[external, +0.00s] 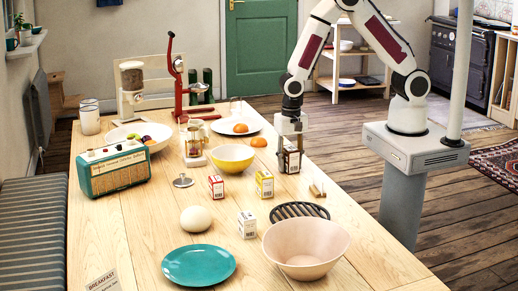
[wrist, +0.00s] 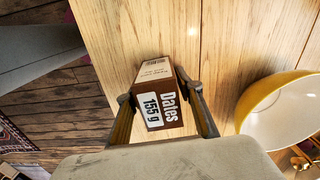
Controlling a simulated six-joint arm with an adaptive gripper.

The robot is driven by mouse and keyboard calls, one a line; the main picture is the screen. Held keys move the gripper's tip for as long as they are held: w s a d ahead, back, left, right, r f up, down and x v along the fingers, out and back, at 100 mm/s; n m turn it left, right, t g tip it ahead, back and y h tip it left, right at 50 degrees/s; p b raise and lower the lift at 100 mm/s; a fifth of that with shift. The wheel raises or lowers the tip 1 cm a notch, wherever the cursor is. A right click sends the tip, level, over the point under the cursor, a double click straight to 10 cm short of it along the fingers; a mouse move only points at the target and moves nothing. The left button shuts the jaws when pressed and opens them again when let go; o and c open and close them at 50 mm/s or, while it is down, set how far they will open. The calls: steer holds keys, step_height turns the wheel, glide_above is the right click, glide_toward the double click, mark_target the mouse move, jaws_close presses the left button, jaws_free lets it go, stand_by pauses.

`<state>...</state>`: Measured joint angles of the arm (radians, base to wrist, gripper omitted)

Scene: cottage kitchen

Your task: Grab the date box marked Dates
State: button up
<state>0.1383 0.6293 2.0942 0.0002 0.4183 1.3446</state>
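The date box (wrist: 160,95) is a small brown carton with "Dates" and "155 g" on its label. In the wrist view it sits between the two fingers of my gripper (wrist: 160,96), with a fingertip against each side. In the external view my gripper (external: 291,133) points down over the table's right side, and the date box (external: 291,161) shows between its fingers, partly hidden by them. I cannot tell whether the box touches the table.
A yellow bowl (external: 233,158) stands just left of the box; it also shows in the wrist view (wrist: 283,108). The table's right edge is close.

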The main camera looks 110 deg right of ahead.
steer(key=c, duration=0.6)
steer(key=shift+c, duration=0.2)
steer(key=shift+r, duration=0.1)
steer(key=shift+r, duration=4.9)
